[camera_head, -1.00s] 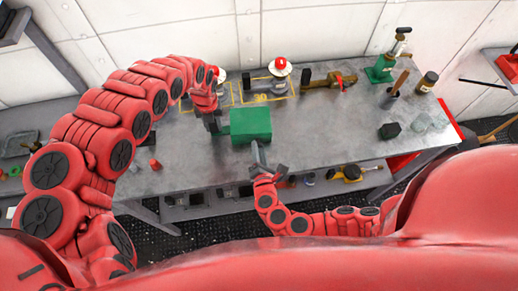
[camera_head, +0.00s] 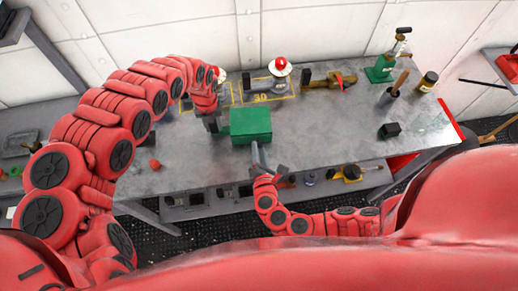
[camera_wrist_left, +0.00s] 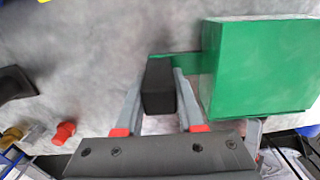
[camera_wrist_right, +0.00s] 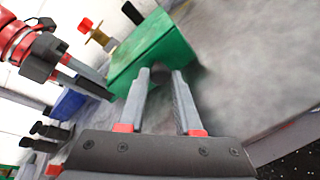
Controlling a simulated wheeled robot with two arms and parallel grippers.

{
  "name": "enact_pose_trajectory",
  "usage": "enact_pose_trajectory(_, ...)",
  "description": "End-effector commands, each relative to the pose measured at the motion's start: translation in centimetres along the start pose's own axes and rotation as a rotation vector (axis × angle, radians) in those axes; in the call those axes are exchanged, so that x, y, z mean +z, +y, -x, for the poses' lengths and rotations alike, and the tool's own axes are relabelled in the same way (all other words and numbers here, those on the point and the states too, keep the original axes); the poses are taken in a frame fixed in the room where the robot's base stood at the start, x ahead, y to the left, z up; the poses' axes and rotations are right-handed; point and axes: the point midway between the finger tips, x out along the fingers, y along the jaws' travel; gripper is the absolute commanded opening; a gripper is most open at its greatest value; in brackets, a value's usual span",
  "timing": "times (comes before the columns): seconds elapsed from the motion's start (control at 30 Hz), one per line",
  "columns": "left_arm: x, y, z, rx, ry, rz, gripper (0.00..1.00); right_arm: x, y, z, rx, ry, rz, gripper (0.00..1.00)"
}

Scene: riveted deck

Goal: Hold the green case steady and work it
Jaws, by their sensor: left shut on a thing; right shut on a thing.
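The green case (camera_head: 250,122) is a plain box sitting on the grey bench near its front edge. A green bar runs from its side to a black block (camera_wrist_left: 159,88), which looks like a handle. My left gripper (camera_head: 212,122) is at the left of the case, its fingers shut on this block; the left wrist view shows a finger on each side. My right gripper (camera_head: 256,152) is at the front of the case. In the right wrist view its fingers (camera_wrist_right: 160,80) reach the lower edge of the green case and are shut on it; the exact contact is hard to see.
Behind the case, red-and-white-topped items (camera_head: 280,68) stand by yellow floor-style markings (camera_head: 262,97). A green tool stand (camera_head: 382,68), a cup of tools (camera_head: 390,95) and a dark block (camera_head: 389,130) are to the right. A small red piece (camera_head: 155,164) lies left.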

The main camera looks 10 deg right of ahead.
Motion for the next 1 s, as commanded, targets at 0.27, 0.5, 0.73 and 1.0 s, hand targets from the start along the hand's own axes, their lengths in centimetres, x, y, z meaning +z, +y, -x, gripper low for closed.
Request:
enact_pose_trajectory(0.27,0.0,0.0,0.0,0.0,0.0,0.002,0.0,-1.5,-0.9,4.6,0.0,0.014,0.002,0.0)
enact_pose_trajectory(0.5,0.0,0.0,0.0,0.0,0.0,0.002,0.0,-1.6,-1.3,6.2,-0.003,0.007,0.001,0.0)
enact_pose_trajectory(0.73,0.0,0.0,0.0,0.0,-0.001,0.002,0.0,-1.6,-1.3,6.2,-0.003,0.006,0.0,0.0)
enact_pose_trajectory(1.0,0.0,0.0,0.0,0.0,-0.001,0.002,0.0,-1.5,-1.2,6.2,-0.002,0.003,0.0,0.63)
